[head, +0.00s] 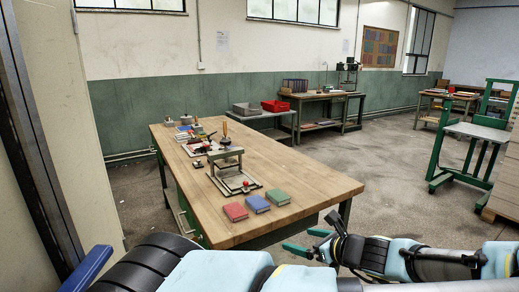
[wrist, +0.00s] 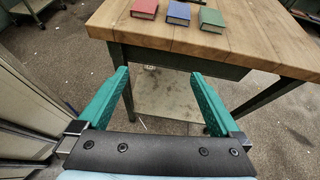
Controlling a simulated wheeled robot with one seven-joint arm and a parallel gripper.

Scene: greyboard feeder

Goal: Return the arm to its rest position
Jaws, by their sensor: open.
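My gripper (head: 309,241) is at the lower right in the head view, off the right front end of the wooden workbench (head: 315,186). In the wrist view my gripper (wrist: 160,95) shows two green fingers spread wide apart with nothing between them. My arm is folded low across the bottom of the head view. The bench end lies ahead of the fingers in the wrist view, apart from them.
A red book (head: 235,212), a blue book (head: 256,203) and a green book (head: 278,197) lie near the bench's front end. A press (head: 226,160) stands behind them. A green-framed cart (head: 475,131) stands right. Floor between is open.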

